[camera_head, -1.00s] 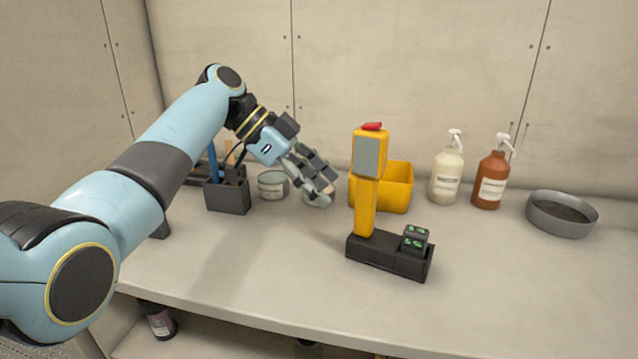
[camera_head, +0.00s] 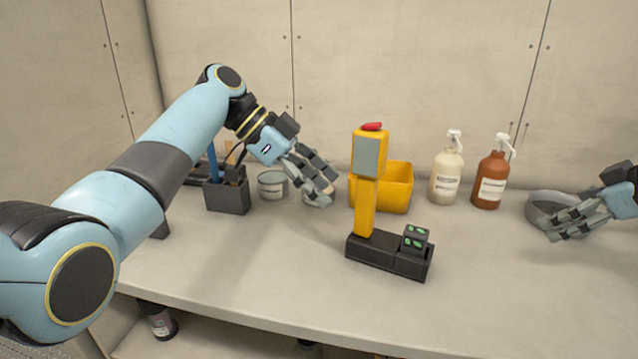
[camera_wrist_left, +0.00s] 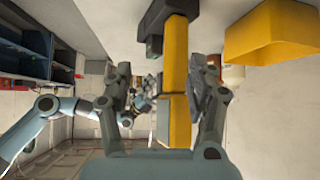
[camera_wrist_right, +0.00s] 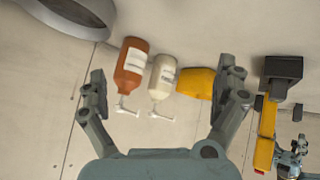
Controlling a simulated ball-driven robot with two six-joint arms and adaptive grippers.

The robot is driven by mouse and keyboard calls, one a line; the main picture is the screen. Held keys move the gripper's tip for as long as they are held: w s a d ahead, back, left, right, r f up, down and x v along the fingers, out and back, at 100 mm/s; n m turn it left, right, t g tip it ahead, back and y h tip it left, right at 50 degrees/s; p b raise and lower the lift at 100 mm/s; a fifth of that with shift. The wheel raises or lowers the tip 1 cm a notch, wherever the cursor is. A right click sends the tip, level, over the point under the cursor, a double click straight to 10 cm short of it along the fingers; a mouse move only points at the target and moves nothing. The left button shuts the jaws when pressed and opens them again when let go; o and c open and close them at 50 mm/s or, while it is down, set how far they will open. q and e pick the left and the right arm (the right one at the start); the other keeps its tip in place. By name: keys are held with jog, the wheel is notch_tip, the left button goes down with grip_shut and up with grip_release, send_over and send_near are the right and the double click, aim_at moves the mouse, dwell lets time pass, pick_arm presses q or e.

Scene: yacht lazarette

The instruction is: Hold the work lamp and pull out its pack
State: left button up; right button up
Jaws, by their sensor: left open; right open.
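The work lamp (camera_head: 365,205) stands upright on the bench, with a yellow handle, a yellow head with a grey face and a red piece on top. Its foot is a long black block (camera_head: 375,252). A dark block with green marks, seemingly the pack (camera_head: 415,238), sits at the foot's right end. My left gripper (camera_head: 325,188) is open and empty, left of the lamp and apart from it. In the left wrist view the lamp (camera_wrist_left: 175,60) appears between the open fingers. My right gripper (camera_head: 555,225) is open and empty at the far right, before the grey bowl.
A yellow bin (camera_head: 396,188) stands behind the lamp. Cream (camera_head: 446,175) and brown (camera_head: 490,182) pump bottles stand right of it, then the grey bowl (camera_head: 540,202). A dark tool holder (camera_head: 228,196) and a can (camera_head: 271,185) stand left. The front bench around the lamp is clear.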

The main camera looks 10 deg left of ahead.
aim_at(395, 243)
jog(key=s+a+f+n+g+y, duration=0.1)
jog(key=s+a+y, duration=0.1)
jog(key=a, duration=0.5)
jog(key=s+a+f+n+g+y, duration=0.1)
jog(key=s+a+n+y, duration=0.1)
jog(key=a, duration=0.5)
jog(key=s+a+f+n+g+y, duration=0.1)
jog(key=s+a+g+y, duration=0.1)
jog(key=a, duration=0.6)
jog(key=shift+s+f+n+y, duration=0.4)
jog(key=shift+s+y, duration=0.3)
jog(key=x, duration=0.9)
jog(key=shift+a+f, duration=0.15)
jog(key=shift+a, duration=0.2)
jog(key=shift+c, duration=0.4)
jog(key=c, duration=1.3)
jog(key=shift+o, duration=0.2)
jog(key=c, duration=0.4)
